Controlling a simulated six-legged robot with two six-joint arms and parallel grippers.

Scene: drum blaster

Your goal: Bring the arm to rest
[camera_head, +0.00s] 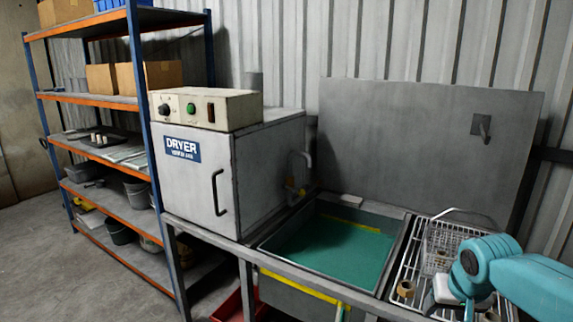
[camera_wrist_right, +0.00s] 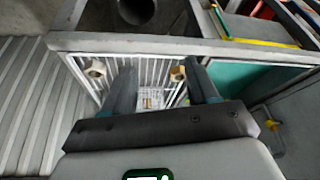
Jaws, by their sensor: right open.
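My right arm (camera_head: 525,283), teal, comes in from the right in the head view. Its gripper (camera_head: 457,303) hangs low over the wire rack at the lower right, partly cut by the frame edge. In the right wrist view the two dark fingers of the right gripper (camera_wrist_right: 162,78) stand apart, with the rack showing between them. I see nothing held. My left arm and gripper are not in view.
The wire rack (camera_head: 402,273) carries a wire basket (camera_head: 440,237) and tan rings (camera_head: 405,288). Left of it lies a tank of green liquid (camera_head: 335,250), its grey lid (camera_head: 400,145) raised. A dryer (camera_head: 220,180) and loaded shelves (camera_head: 112,205) stand farther left.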

